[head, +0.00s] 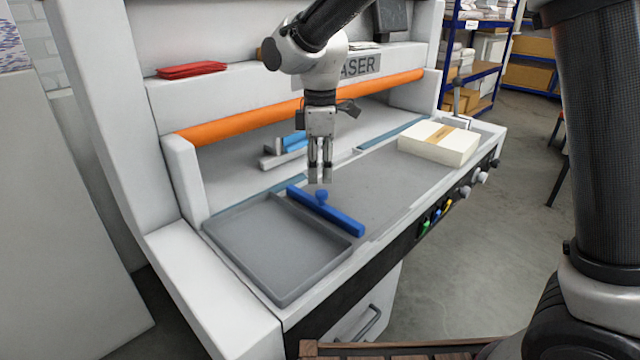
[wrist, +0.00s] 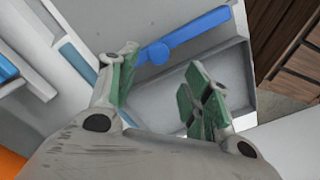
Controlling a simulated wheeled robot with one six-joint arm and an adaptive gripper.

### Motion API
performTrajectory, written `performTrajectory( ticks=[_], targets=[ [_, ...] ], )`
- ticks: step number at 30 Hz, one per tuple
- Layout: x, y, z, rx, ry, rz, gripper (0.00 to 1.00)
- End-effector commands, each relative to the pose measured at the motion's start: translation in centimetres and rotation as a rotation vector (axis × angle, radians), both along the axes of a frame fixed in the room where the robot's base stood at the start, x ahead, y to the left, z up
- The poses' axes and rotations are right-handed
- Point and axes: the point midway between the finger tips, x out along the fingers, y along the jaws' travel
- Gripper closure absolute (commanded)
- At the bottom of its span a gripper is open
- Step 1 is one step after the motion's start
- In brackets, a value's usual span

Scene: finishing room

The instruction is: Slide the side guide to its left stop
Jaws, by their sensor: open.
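In the wrist view the bar (wrist: 200,24) and knob (wrist: 158,53) show beyond the fingers (wrist: 160,78). The knob appears nearer the finger on the left. I cannot tell exactly how high the fingertips are above it.
Behind my gripper, a second blue and grey piece (head: 286,148) sits under the orange bar (head: 290,108). A stack of cream paper (head: 439,142) lies at the bed's right end. Coloured knobs (head: 437,214) line the front edge. The bed between guide and paper is clear.

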Motion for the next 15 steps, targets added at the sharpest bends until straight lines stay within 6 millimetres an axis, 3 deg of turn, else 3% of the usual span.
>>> performTrajectory(
  ticks=[6, 15],
  targets=[
    [0.0, 0.1, 4.3, 0.002, -0.002, 0.0, 0.51],
    [-0.1, 0.1, 6.0, 0.0, 0.001, 0.0, 0.51]
  ],
)
